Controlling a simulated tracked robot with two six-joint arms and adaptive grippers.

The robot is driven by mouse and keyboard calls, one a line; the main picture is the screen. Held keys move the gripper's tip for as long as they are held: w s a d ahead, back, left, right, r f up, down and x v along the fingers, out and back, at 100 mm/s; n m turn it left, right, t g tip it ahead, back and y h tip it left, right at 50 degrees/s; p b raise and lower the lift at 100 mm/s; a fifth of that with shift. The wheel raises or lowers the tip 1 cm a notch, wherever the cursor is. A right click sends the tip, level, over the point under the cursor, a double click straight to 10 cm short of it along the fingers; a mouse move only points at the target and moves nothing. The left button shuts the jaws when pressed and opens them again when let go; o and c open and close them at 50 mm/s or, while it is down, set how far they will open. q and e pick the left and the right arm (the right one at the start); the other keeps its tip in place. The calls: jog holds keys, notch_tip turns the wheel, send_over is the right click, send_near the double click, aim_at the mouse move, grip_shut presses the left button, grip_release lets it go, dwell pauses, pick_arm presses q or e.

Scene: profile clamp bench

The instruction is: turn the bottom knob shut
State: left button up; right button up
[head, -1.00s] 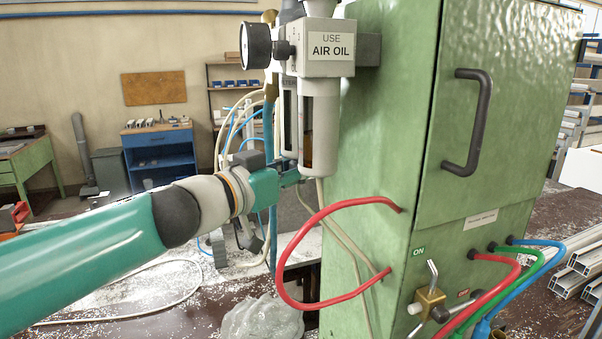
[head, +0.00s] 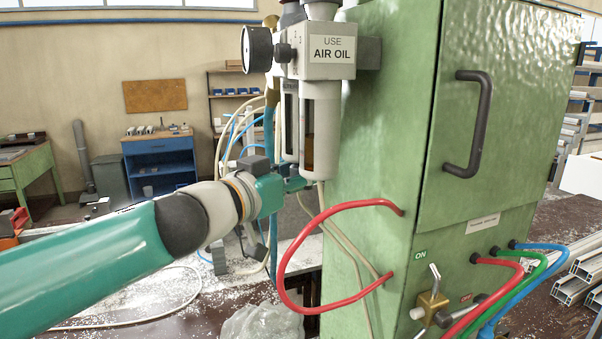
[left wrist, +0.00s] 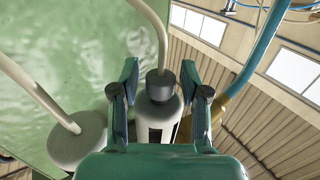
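The dark bottom knob (left wrist: 160,86) is under the pale bowl (left wrist: 158,120) in the left wrist view, with a cream hose running from it. My left gripper (left wrist: 161,92) is open, with one finger on each side of the knob and a narrow gap on both sides. In the head view my left gripper (head: 298,184) is at the underside of the AIR OIL unit (head: 318,105), and I cannot make out the knob there. My right gripper is not in view.
The green cabinet (head: 385,150) stands close to the right of the unit. A red hose (head: 283,265) loops out below the gripper. A second pale bowl (left wrist: 76,142) with a hose is left of the fingers. A pressure gauge (head: 256,48) sits above.

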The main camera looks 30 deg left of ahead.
pick_arm(q)
jog(key=shift+r, duration=0.1)
jog(key=s+a, duration=0.2)
jog(key=s, duration=0.9)
jog(key=shift+s, duration=0.35)
